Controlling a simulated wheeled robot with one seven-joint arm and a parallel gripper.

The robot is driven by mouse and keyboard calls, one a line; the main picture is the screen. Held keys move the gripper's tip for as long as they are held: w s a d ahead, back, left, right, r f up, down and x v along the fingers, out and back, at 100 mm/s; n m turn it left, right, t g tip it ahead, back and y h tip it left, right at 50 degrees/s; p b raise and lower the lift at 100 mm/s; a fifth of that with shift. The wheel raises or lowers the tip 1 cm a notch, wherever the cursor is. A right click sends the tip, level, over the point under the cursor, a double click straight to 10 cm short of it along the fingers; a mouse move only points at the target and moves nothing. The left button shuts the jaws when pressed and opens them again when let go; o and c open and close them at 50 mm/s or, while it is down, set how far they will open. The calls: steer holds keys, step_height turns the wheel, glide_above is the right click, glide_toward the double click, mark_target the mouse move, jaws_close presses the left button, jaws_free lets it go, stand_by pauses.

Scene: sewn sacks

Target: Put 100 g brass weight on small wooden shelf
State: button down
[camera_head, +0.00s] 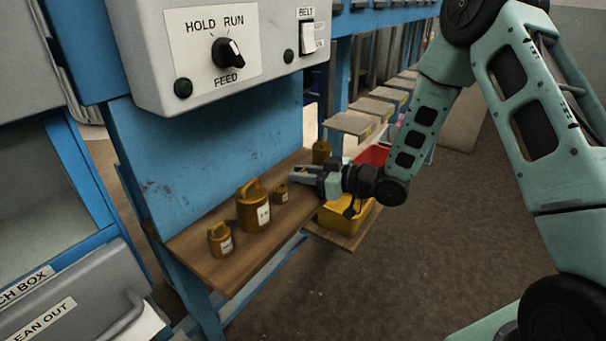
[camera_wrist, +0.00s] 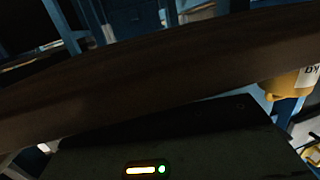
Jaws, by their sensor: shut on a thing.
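My gripper (camera_head: 298,174) is at the right part of a wooden shelf (camera_head: 205,262), low over its front edge. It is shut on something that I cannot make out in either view. Several brass-coloured weights stand upright on the shelf. A small labelled weight (camera_head: 221,241) is at the near end, a larger one (camera_head: 253,212) is beside it, and a smaller one (camera_head: 281,195) is just below and left of the fingertips. Another weight (camera_head: 321,152) shows behind my gripper. I cannot read which is 100 g. In the wrist view, a labelled yellow-brown weight (camera_wrist: 286,86) is at the right edge.
A blue panel (camera_head: 215,150) rises behind the shelf, with a grey control box (camera_head: 150,60) above. A yellow bin (camera_head: 340,220) stands on a lower wooden board (camera_head: 352,240) under my gripper. A red bin (camera_head: 374,154) is farther back. The floor at right is open.

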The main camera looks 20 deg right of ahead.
steer(key=shift+f, duration=0.2)
steer(key=c, duration=1.3)
jaws_free()
steer(key=shift+r, duration=0.1)
steer(key=shift+o, duration=0.2)
steer(key=shift+r, duration=0.1)
